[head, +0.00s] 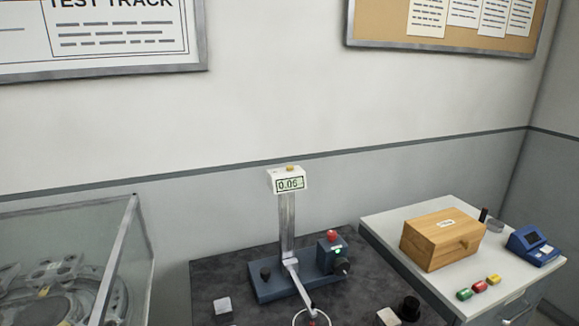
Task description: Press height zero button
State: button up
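A white display box (286,182) sits on top of an upright grey column (288,225) on a dark blue base (268,287). Its screen reads about 0.06; the last digit is hard to read. A small yellow-orange button (290,168) is on top of the display box; its label, if any, is not legible. A red button (332,235) tops a dark blue box right of the column, with a green light on it. My gripper is not in view.
The stand is on a dark table (215,275) with small blocks and a black knob-like piece (409,308). A glass case (125,255) stands at left. A white cabinet (385,217) at right bears a wooden box (442,238), a blue device (533,246) and coloured pieces.

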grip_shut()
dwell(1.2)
